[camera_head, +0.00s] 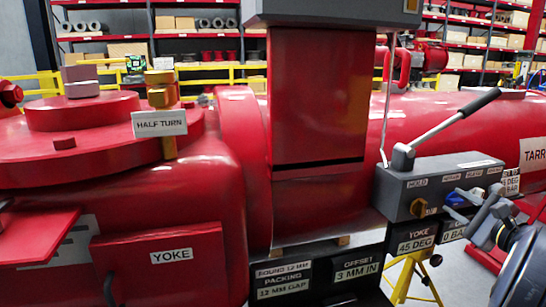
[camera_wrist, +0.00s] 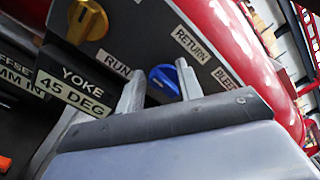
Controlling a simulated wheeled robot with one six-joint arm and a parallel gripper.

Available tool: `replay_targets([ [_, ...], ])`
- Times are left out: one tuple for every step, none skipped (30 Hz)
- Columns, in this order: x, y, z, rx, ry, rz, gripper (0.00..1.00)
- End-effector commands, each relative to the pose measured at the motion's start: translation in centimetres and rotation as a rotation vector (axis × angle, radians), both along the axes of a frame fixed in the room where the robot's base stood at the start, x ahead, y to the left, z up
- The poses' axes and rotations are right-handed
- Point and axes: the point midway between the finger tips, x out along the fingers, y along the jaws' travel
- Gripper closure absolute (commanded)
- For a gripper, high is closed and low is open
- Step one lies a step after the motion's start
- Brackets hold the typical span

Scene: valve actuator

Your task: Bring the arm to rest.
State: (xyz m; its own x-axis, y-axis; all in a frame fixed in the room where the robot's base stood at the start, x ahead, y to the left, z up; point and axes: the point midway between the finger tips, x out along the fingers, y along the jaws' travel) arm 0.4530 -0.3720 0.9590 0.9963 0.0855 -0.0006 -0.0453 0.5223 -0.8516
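My gripper (camera_head: 474,204) is at the right of the head view, in front of a grey valve box (camera_head: 400,187). In the wrist view its two fingers (camera_wrist: 160,92) stand apart. A blue knob (camera_wrist: 164,82) on the box's face shows between and beyond them; I cannot tell whether they touch it. The blue knob also shows in the head view (camera_head: 455,199), partly behind my gripper. A yellow knob (camera_wrist: 87,20) sits on the same face, left of the blue one. Nothing is seen held in my gripper.
A lever with a black handle (camera_head: 480,102) rises from the box close above my gripper. The large red actuator body (camera_head: 210,220) fills the left and middle. Black label plates (camera_head: 416,241) sit below the box. A yellow stand (camera_head: 412,275) is underneath. Shelves line the back.

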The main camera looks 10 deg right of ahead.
Motion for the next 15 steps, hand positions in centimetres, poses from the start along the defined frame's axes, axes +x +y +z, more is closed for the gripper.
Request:
replay_targets([
  [0.01,-0.06,0.52,0.029,0.003,0.001,0.65],
  [0.01,-0.08,0.56,0.046,0.004,0.000,0.65],
  [0.01,-0.10,0.62,0.070,0.006,0.000,0.65],
  [0.00,-0.11,0.66,0.087,0.007,0.000,0.65],
  [0.00,-0.12,0.68,0.105,0.009,0.000,0.65],
  [0.00,-0.16,0.70,0.129,0.011,0.000,0.65],
  [0.01,-0.18,0.71,0.145,0.012,0.000,0.65],
  [0.01,-0.21,0.72,0.163,0.014,0.000,0.65],
  [0.01,-0.23,0.76,0.186,0.016,0.000,0.65],
  [0.01,-0.26,0.79,0.202,0.017,0.000,0.65],
  [0.01,-0.28,0.82,0.220,0.019,0.000,0.65],
  [0.02,-0.31,0.85,0.243,0.021,0.000,0.65],
  [0.02,-0.33,0.86,0.261,0.023,-0.001,0.65],
  [0.02,-0.35,0.88,0.279,0.024,-0.001,0.65],
  [0.02,-0.40,0.88,0.303,0.027,-0.001,0.65],
])
